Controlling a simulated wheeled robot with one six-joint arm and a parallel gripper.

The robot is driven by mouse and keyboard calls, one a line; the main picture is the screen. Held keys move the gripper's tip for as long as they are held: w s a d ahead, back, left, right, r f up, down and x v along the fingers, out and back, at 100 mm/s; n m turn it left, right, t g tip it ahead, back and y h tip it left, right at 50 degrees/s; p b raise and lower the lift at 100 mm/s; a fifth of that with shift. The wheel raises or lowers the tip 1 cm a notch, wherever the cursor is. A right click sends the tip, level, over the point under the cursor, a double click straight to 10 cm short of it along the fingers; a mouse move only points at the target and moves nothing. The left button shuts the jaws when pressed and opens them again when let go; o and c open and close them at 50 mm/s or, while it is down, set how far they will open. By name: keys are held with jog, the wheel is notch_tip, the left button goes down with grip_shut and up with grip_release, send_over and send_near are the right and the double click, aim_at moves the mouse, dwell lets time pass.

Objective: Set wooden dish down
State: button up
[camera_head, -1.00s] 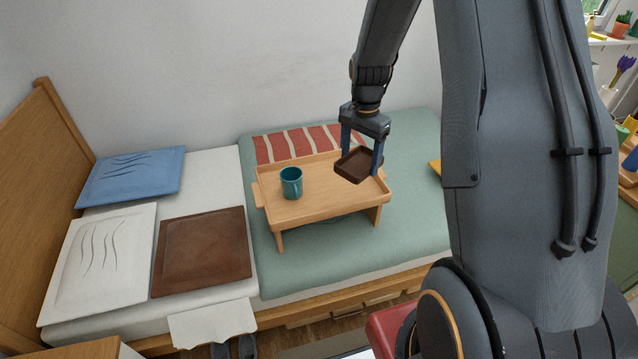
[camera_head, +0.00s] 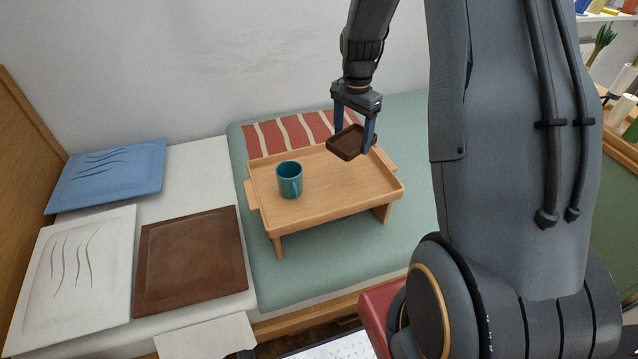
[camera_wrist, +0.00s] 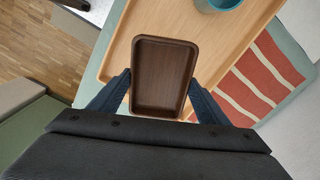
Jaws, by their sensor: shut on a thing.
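The wooden dish (camera_head: 350,143) is a small dark brown rectangular tray with raised rims. My gripper (camera_head: 354,140) is shut on it, with one finger at each side. In the wrist view the empty dish (camera_wrist: 162,78) lies between the two blue fingers (camera_wrist: 155,95). It is over the right back part of the light wooden bed tray (camera_head: 315,205). I cannot tell whether it touches the tray surface. A teal mug (camera_head: 289,180) stands on the left part of the bed tray, apart from the dish.
The bed tray stands on a green blanket (camera_head: 290,286) on the bed. A red striped cloth (camera_head: 283,132) lies behind it. Blue (camera_head: 110,175), white (camera_head: 75,262) and brown (camera_head: 192,260) cushions lie at left. The tray's front middle and right are clear.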

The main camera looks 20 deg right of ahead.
aim_at(348, 140)
jog(key=f+b, duration=0.1)
jog(key=w+f+b, duration=0.2)
jog(key=shift+f, duration=0.4)
jog(key=shift+f+p, duration=0.65)
jog(key=shift+f, duration=4.3)
jog(key=shift+f, duration=0.25)
jog(key=o, duration=1.1)
jog(key=shift+r, duration=0.15)
